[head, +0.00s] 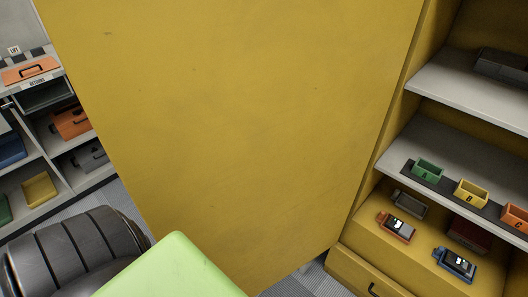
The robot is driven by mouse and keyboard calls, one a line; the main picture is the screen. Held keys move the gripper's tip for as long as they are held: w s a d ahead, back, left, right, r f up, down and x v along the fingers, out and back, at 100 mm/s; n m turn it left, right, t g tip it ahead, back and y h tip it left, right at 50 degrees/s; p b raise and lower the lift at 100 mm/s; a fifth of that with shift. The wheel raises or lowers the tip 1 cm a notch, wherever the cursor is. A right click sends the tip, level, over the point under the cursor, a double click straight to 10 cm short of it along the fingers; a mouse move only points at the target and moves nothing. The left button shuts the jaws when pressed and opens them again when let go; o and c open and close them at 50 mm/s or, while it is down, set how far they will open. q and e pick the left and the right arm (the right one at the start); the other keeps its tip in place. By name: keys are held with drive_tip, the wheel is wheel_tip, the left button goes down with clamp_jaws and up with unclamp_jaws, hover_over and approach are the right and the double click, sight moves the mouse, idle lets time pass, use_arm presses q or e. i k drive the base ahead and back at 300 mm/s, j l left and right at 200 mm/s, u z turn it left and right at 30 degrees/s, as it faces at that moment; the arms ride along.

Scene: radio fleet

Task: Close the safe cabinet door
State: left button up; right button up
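The safe cabinet door (240,120) is a large plain yellow panel that fills the middle of the head view. It stands open, swung out from the yellow cabinet (345,264), whose shelves show at the right. The door's right edge runs along the cabinet's left side. No handle shows on the visible face of the door. The fingers of neither gripper are in view, so I see no contact with the door.
Inside the cabinet are green (428,170), yellow (470,193) and orange (515,217) bins on a shelf. Orange (396,227) and blue (454,263) devices lie below, above a drawer. A grey shelf unit (75,162) with coloured cases stands left. Grey floor shows between.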

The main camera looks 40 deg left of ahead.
sight(249, 130)
drive_tip(key=j+z, duration=0.2)
drive_tip(key=j, duration=0.25)
drive_tip(key=j+z, duration=0.15)
drive_tip(key=j, duration=0.3)
drive_tip(key=k+j+z, duration=0.2)
drive_tip(key=j, duration=0.2)
drive_tip(key=j+z, duration=0.15)
drive_tip(key=j, duration=0.3)
drive_tip(key=k+j+z, duration=0.2)
drive_tip(key=j, duration=0.25)
drive_tip(key=k+j+z, duration=0.15)
drive_tip(key=j, duration=0.25)
drive_tip(key=k+j+z, duration=0.2)
drive_tip(key=j, duration=0.15)
drive_tip(key=k+j+z, duration=0.3)
drive_tip(key=k+z, duration=0.3)
drive_tip(key=i+j, duration=0.05)
